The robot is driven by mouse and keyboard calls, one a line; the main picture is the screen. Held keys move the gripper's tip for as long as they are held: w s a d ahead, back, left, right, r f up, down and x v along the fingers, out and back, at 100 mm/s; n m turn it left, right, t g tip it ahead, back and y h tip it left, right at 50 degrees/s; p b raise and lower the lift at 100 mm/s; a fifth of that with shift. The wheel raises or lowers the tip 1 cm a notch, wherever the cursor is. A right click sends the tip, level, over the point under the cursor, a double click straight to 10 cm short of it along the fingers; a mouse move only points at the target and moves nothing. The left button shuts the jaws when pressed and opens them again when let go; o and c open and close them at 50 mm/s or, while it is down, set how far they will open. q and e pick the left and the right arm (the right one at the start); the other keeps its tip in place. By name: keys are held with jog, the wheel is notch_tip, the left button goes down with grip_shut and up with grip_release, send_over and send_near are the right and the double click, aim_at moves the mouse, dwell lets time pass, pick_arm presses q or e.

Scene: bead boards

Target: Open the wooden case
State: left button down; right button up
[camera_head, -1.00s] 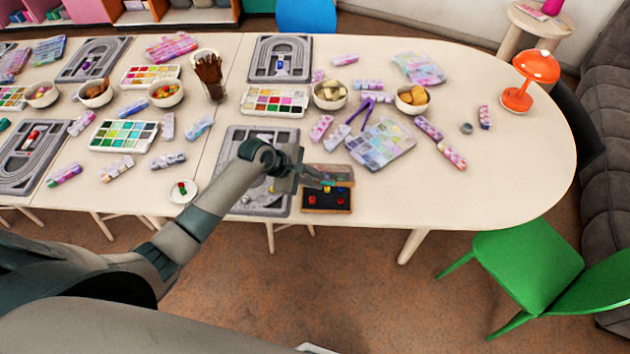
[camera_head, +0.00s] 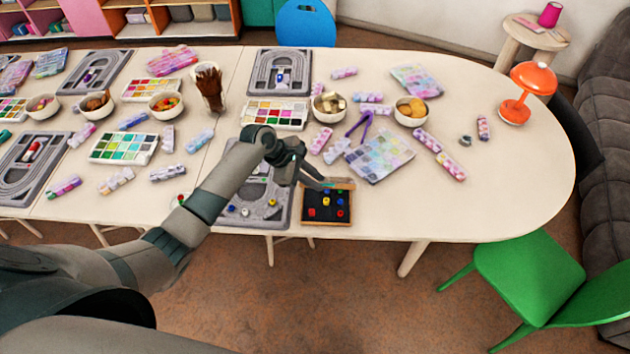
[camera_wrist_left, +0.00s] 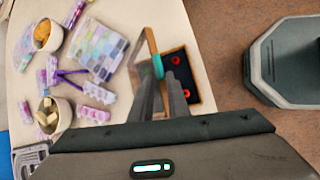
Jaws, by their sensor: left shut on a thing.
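The wooden case (camera_head: 305,206) lies near the table's front edge, with a wooden frame, a dark inside and several red, yellow and blue beads. Its lid (camera_wrist_left: 151,40) stands raised, almost edge-on in the left wrist view. My left gripper (camera_head: 322,186) is at the case's far side, shut on a teal part (camera_wrist_left: 157,67) at the lid's edge. The fingers (camera_wrist_left: 164,84) hide some of the case and lid in the wrist view. My right gripper is not in view.
A grey track board (camera_head: 282,215) lies just left of the case, partly under my arm. Behind are a pastel palette sheet (camera_head: 380,155), a purple V-shaped tool (camera_head: 359,126) and bowls (camera_head: 411,110). The table (camera_head: 480,205) is clear to the right.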

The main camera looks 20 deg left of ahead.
pick_arm(q)
jog(key=shift+w+a+r+n+g+h, duration=0.15)
jog(key=shift+w+a+r+g, duration=0.1)
jog(key=shift+w+r+g, duration=0.3)
jog(key=shift+w+a+r+n+g+h, duration=0.2)
jog(key=shift+w+g, duration=0.15)
jog(key=shift+w, duration=0.4)
jog(key=shift+w+a+r+g, duration=0.1)
jog(key=shift+w+r+g, duration=0.1)
jog(key=shift+w, duration=0.15)
jog(key=shift+w+a+r+g, duration=0.1)
jog(key=shift+w+g, duration=0.1)
jog(key=shift+w, duration=0.1)
jog(key=shift+w+a+g+b, duration=0.15)
jog(key=shift+w+g+b, duration=0.15)
jog(key=shift+w+b, duration=0.4)
jog(key=shift+w+a+r+n+g+h+b, duration=0.15)
jog(key=shift+w+r+n+g+h+b, duration=0.1)
jog(key=shift+w+r+g+b, duration=0.1)
